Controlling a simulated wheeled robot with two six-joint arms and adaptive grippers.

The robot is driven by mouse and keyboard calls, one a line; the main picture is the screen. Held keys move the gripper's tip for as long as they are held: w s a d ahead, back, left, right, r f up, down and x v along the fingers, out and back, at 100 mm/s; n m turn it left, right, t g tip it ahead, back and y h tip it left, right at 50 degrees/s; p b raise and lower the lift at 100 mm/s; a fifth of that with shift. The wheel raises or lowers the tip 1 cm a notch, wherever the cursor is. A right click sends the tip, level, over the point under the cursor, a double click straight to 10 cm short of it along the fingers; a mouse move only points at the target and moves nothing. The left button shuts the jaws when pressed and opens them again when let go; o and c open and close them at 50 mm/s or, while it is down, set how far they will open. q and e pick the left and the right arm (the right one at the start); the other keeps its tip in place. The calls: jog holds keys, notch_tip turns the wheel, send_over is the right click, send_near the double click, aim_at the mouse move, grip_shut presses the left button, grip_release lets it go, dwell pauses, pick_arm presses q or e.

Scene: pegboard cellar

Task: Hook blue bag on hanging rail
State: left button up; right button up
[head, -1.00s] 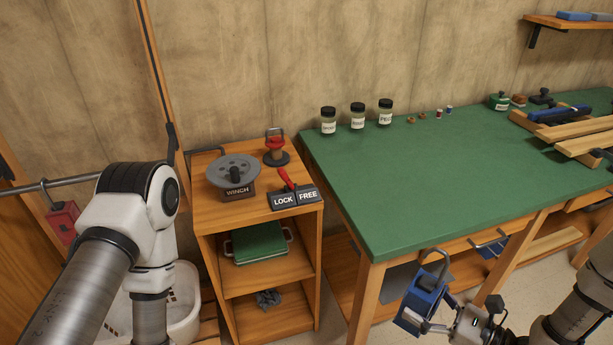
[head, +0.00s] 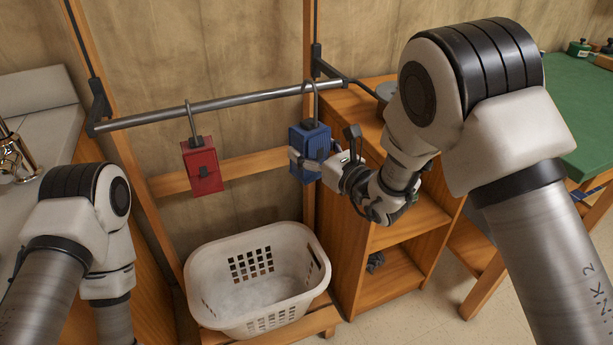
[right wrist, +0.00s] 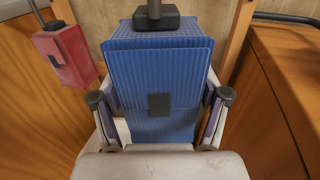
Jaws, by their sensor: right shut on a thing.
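The blue bag (head: 310,143), a ribbed box with a dark hook on top, is upright at the right part of the hanging rail (head: 215,104). My right gripper (head: 306,166) is shut on its sides. In the right wrist view the bag (right wrist: 158,75) fills the middle, with a finger (right wrist: 225,95) on either side. The bag's hook (head: 309,92) reaches rail height and its curve overlaps the bar; I cannot tell whether it rests on it. A red bag (head: 202,168) hangs from the rail to the left.
A white laundry basket (head: 258,282) stands below the rail. A wooden shelf unit (head: 395,235) stands close on the right, with a green-topped bench (head: 585,110) beyond. A wooden post (head: 309,215) rises behind the bag. The rail between the bags is clear.

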jog(key=shift+w+a+r, duration=0.2)
jog(key=shift+a, duration=0.05)
jog(key=shift+w+r, duration=0.15)
jog(key=shift+p+x, duration=0.5)
jog(key=shift+x, duration=0.5)
pick_arm(q)
jog(key=shift+d+f+b, duration=0.15)
jog(key=shift+f+b, duration=1.2)
jog(key=shift+b, duration=0.1)
pick_arm(e)
jog(key=w+a+f, duration=0.1)
jog(key=w+f, duration=0.3)
jog(key=w, duration=0.1)
jog(key=shift+w, duration=0.35)
jog(key=shift+a, duration=0.15)
jog(key=o, duration=1.3)
